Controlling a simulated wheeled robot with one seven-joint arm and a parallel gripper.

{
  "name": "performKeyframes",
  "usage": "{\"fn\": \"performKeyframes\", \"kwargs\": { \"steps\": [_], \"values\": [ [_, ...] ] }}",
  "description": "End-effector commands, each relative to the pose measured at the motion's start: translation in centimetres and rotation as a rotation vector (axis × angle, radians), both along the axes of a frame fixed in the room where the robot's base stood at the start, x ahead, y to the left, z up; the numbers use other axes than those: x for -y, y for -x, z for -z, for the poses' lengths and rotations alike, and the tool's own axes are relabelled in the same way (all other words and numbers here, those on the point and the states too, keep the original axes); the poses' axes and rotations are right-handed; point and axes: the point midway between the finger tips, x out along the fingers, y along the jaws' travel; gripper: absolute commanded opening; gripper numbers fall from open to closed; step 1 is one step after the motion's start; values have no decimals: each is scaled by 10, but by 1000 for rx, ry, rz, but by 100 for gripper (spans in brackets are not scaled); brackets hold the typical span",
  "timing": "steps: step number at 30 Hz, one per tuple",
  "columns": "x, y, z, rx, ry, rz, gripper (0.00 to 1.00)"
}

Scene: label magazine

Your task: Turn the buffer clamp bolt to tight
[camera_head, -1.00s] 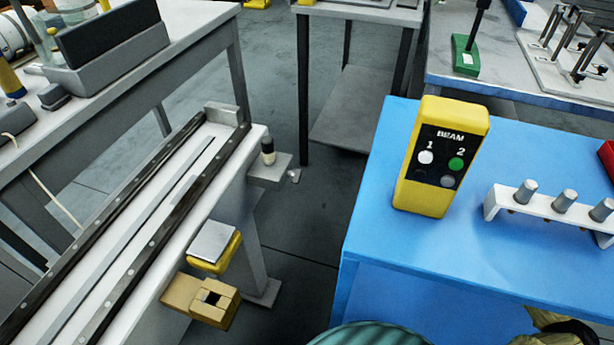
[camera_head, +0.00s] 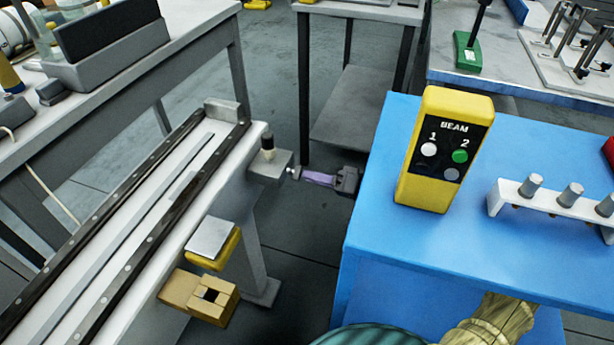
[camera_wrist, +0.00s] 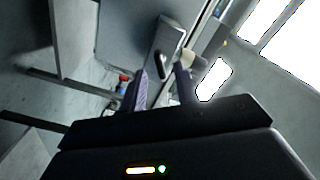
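The clamp bolt (camera_head: 294,173) is a small light-metal piece on the right side of a grey bracket (camera_head: 266,170) at the rail's end.
The blue table (camera_head: 385,240) is close to my gripper's right, with a yellow BEAM box (camera_head: 440,150) on it. The white rail bench (camera_head: 150,220) is at left, with a yellow-edged grey pad (camera_head: 212,237) and a tan block (camera_head: 200,296) below. Open floor lies between.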

Motion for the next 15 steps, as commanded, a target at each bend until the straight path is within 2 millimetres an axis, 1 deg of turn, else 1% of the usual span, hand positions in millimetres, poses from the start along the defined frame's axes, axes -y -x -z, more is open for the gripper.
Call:
{"fn": "performKeyframes", "kwargs": {
  "steps": [1,6,14,15],
  "values": [
    [-7,-2,1,2,4,-3,31],
    [-19,-8,0,1,1,1,31],
    [-20,-8,0,1,0,4,31],
    [-20,-8,0,1,0,4,29]
  ]
}}
